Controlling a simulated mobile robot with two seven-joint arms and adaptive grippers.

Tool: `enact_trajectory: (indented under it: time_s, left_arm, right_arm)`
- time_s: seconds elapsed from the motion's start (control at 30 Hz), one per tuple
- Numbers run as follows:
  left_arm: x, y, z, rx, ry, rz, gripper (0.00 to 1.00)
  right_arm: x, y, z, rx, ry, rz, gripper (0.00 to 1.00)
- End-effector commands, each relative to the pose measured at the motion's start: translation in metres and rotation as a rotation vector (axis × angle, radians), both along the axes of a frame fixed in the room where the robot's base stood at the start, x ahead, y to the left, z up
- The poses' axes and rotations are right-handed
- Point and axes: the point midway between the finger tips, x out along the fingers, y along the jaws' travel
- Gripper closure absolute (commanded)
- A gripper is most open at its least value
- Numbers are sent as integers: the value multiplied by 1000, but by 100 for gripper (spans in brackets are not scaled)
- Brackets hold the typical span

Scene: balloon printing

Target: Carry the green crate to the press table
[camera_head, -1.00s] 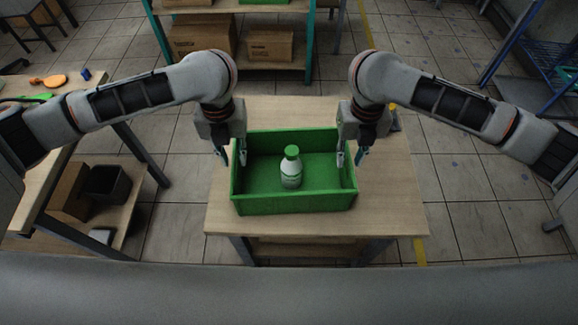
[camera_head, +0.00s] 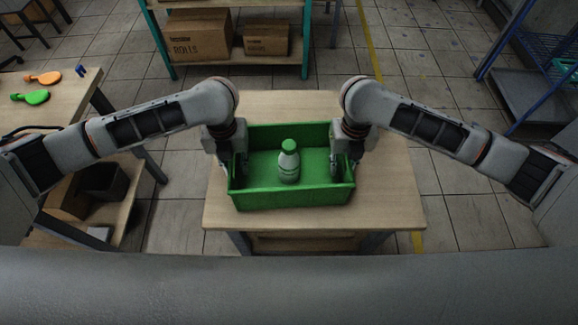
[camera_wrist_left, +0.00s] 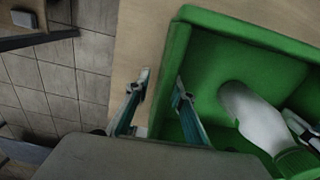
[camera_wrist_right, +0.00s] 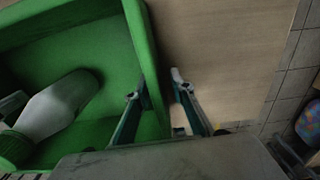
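The green crate (camera_head: 292,196) sits on a wooden-topped table (camera_head: 390,205) in the head view. A white bottle with a green cap (camera_head: 289,163) stands inside it. My left gripper (camera_head: 232,172) is at the crate's left wall. In the left wrist view its two fingers (camera_wrist_left: 163,90) straddle that wall, one inside and one outside, with a gap showing. My right gripper (camera_head: 345,170) is at the right wall. In the right wrist view its fingers (camera_wrist_right: 156,88) also straddle the wall, apart. Both are open. I cannot tell which table is the press table.
A side table (camera_head: 60,105) on the left holds an orange and a green paddle-like piece. A shelf with cardboard boxes (camera_head: 200,36) stands behind. A blue rack (camera_head: 520,85) is at the right. Tiled floor (camera_head: 420,75) lies open between them.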

Motion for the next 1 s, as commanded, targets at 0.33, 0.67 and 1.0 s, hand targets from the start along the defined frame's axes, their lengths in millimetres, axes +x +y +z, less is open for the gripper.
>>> enact_trajectory:
  time_s: [0.33,0.67,1.0]
  left_arm:
    - [0,0,-2,0,0,-1,80]
    - [0,0,-2,0,-1,-1,100]
    - [1,0,4,-1,-3,-1,100]
  right_arm:
    - [0,0,-2,0,0,0,80]
    - [0,0,-2,0,-1,0,100]
    - [1,0,5,0,-4,0,100]
